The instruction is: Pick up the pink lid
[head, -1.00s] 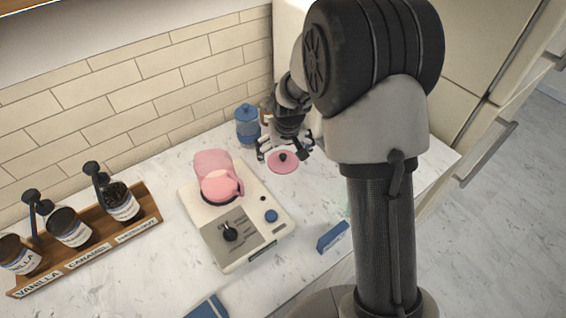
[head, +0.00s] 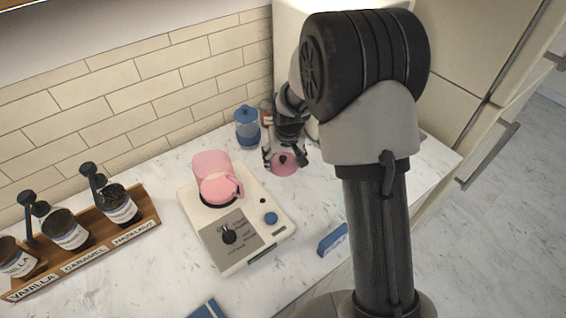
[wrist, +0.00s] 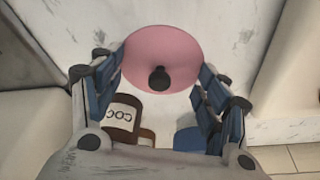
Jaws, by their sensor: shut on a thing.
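The pink lid (head: 284,166) is a round disc with a black knob, right of the pink pot (head: 214,178) over the white counter. In the wrist view the lid (wrist: 162,52) lies between the two blue-padded fingers. My gripper (head: 284,158) is shut on the lid, with one finger at each side of it. The wrist view shows the fingers of my gripper (wrist: 160,85) close to the lid's edges. I cannot tell whether the lid touches the counter. The pink pot stands on the white hotplate unit (head: 262,238).
A blue-lidded jar (head: 247,130) stands behind, left of my gripper. A brown bottle (wrist: 121,115) shows close by in the wrist view. A wooden rack (head: 150,204) of syrup jars stands at the left. A blue box (head: 332,240) lies in front.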

